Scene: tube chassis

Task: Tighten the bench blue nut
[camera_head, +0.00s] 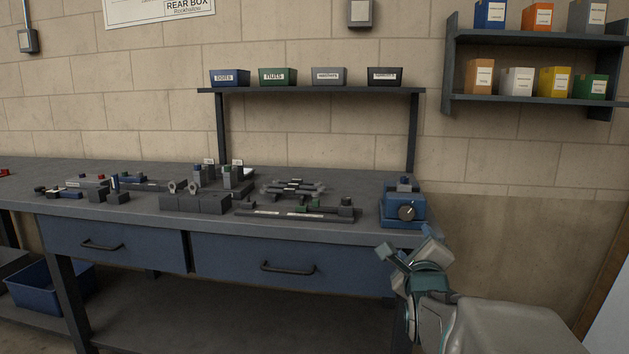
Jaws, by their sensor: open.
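A grey-topped workbench (330,235) with blue drawers runs along the wall. Small blue parts show on it: a blue upright piece (115,184) at the left and a blue-topped post (197,170) near the middle. I cannot tell which blue part is the nut, as they are too small. My gripper (408,243) is open and empty. In the picture it shows at the bench's right front corner, just below a blue box with a round dial (403,207), and well right of the small blue parts.
Grey fixtures and bars crowd the middle of the bench top, including a long bar fixture (300,212). A raised shelf (310,90) with labelled bins stands behind. A wall shelf (540,100) holds several boxes. A blue crate (50,285) sits under the bench at left.

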